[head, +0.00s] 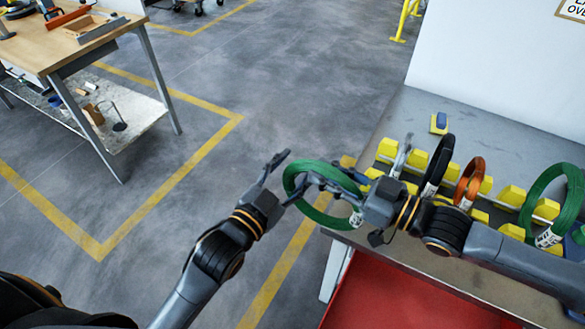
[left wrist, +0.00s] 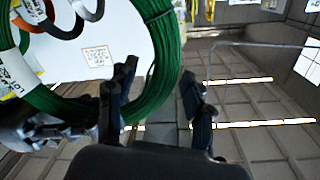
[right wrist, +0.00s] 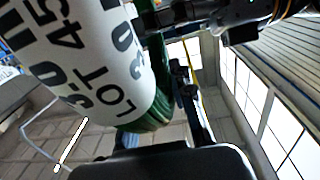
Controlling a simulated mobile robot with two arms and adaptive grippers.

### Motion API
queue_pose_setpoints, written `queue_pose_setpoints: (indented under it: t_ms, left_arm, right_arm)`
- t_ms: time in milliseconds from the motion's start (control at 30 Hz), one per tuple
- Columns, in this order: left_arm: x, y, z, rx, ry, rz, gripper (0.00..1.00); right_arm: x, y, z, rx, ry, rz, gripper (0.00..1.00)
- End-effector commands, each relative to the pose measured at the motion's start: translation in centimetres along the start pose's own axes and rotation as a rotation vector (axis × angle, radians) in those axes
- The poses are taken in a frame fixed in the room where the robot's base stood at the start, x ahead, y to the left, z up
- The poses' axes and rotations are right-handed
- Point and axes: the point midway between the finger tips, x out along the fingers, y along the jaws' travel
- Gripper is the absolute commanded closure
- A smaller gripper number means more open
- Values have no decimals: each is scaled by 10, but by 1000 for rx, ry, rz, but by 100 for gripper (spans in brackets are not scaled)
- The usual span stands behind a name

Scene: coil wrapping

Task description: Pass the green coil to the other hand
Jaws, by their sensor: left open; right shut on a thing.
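The green coil (head: 325,222) is a ring with a white label, held at the table's left end. My right gripper (head: 328,178) is shut on it. In the right wrist view the white label fills the upper left, and green wire (right wrist: 148,122) shows beneath it. My left gripper (head: 286,178) is open just left of the coil. In the left wrist view the coil's near side (left wrist: 168,62) shows between the two open fingers (left wrist: 158,92); whether it touches them I cannot tell. The right fingers' grip is partly hidden by the label.
A grey table (head: 464,119) on the right carries a rack with yellow blocks (head: 511,196). A black coil (head: 437,166), an orange coil (head: 469,182) and another green coil (head: 571,190) hang there. A red surface (head: 405,296) lies below. A wooden workbench (head: 50,46) stands far left; floor between is clear.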

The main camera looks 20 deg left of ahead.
Motion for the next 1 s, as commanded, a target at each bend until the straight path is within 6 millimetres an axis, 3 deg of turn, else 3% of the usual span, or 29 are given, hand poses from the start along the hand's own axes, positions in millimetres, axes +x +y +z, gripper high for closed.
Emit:
queue_pose_setpoints:
  t_ms: [33,300,467,500,600,1000]
  left_arm:
    - [0,0,0,0,0,0,49]
    - [0,0,0,0,0,0,100]
    - [0,0,0,0,0,0,100]
    - [0,-1,-3,-3,6,-2,100]
    - [0,-1,-3,-3,6,-2,100]
    - [0,-1,-2,-2,6,-2,100]
  right_arm:
    - [0,0,-3,-2,5,-1,100]
    - [0,0,-3,-2,5,-1,100]
    - [0,0,-3,-2,6,-2,100]
    - [0,0,-3,-2,6,-2,69]
    - [0,0,-2,-2,4,-1,50]
    - [-6,1,0,-1,0,1,50]
